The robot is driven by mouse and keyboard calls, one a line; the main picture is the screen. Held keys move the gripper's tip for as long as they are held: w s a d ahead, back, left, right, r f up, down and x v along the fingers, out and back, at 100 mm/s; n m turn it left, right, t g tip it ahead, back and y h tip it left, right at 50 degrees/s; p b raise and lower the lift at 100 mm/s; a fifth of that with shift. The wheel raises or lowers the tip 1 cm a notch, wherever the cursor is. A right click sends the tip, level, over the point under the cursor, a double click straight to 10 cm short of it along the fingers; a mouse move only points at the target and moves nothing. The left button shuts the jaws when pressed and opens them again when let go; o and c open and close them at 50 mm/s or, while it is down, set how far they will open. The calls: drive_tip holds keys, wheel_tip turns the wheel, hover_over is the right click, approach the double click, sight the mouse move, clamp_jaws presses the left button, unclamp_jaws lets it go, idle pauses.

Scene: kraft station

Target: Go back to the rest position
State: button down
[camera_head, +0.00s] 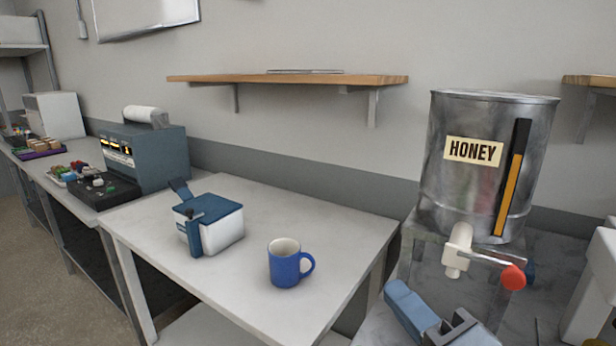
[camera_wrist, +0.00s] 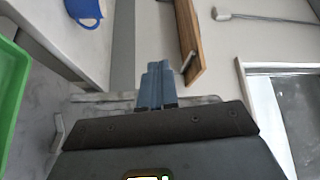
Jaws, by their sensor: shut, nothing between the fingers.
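My gripper (camera_wrist: 155,85) is in the wrist view, its blue fingers together with nothing between them. In the head view, part of my blue and grey gripper (camera_head: 412,305) shows at the bottom right, in front of and below the honey tank's tap. It is apart from the blue mug (camera_head: 284,268), which stands upright on the white table (camera_head: 340,225) to its left. The mug also shows at the top left of the wrist view (camera_wrist: 84,10).
A metal honey tank (camera_head: 480,190) with a red-handled tap (camera_head: 513,277) stands close to my gripper. A white box with a blue lid (camera_head: 222,228) sits on the table. A wooden shelf (camera_head: 290,79) is on the wall. The table's right part is clear.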

drive_tip(key=s+d+f+n+g+h, duration=0.1)
drive_tip(key=s+d+f+h, duration=0.2)
drive_tip(key=s+f, duration=0.4)
drive_tip(key=s+d+f+n+h, duration=0.1)
drive_tip(key=s+d+f+h, duration=0.1)
drive_tip(key=s+f+h, duration=0.5)
drive_tip(key=s+d+n+g+y, duration=0.1)
drive_tip(key=s+n, duration=0.3)
drive_tip(key=s, duration=0.6)
drive_tip(key=s+d+r+n+y, duration=0.1)
drive_tip(key=s+d+n, duration=0.3)
drive_tip(key=s, duration=0.6)
drive_tip(key=shift+s+n+g, duration=0.2)
drive_tip(key=shift+n+g, duration=0.2)
